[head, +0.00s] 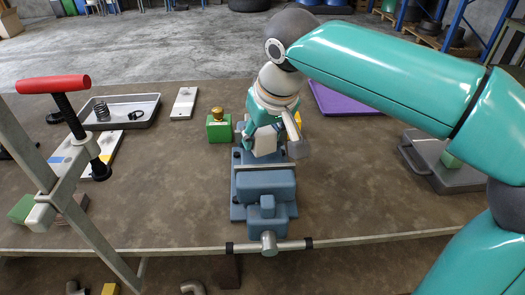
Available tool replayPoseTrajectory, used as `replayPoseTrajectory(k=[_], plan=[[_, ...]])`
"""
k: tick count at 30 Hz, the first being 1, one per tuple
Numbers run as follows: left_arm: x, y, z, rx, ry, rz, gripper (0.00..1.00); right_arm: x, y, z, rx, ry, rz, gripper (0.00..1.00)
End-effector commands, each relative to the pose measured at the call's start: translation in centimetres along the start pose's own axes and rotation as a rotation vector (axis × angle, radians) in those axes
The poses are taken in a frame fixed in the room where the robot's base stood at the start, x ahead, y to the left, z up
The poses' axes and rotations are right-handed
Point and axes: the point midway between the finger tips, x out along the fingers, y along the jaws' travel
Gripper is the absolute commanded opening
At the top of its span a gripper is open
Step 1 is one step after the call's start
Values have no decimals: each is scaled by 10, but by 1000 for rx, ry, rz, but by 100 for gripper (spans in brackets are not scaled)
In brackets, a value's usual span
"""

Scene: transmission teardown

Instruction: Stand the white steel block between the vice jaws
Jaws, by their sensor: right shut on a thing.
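The blue vice (266,185) stands near the table's front edge in the middle of the head view. Its screw and crossbar point toward me. My right gripper (272,138) reaches down from above over the vice's far part. It is shut on the white steel block (264,141), which shows as a pale face between the fingers, just behind the near jaw. The fingers and the vice hide part of the block. I cannot tell whether its lower end touches the vice. My left gripper is out of view.
A green block with a brass top (219,126) stands close left of the vice. A grey tray (151,103) holds a spring and ring. A red-handled clamp (53,84) rises at left.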

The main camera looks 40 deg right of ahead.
Motion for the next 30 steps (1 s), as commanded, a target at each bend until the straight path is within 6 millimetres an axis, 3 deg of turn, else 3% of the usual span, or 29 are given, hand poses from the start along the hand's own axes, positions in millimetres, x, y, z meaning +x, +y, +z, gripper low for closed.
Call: replayPoseTrajectory(k=[10, 22, 23, 27, 30], plan=[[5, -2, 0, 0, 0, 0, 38, 32, 1, 13, 2, 3, 1, 0], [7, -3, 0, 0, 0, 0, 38, 36, 1, 15, 2, 4, 0, 0], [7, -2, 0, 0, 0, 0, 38, 37, 1, 16, 1, -1, 1, 50], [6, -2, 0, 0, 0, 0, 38, 36, 0, 16, 1, -1, 1, 71], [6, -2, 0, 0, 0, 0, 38, 36, 0, 16, 1, -1, 1, 71]])
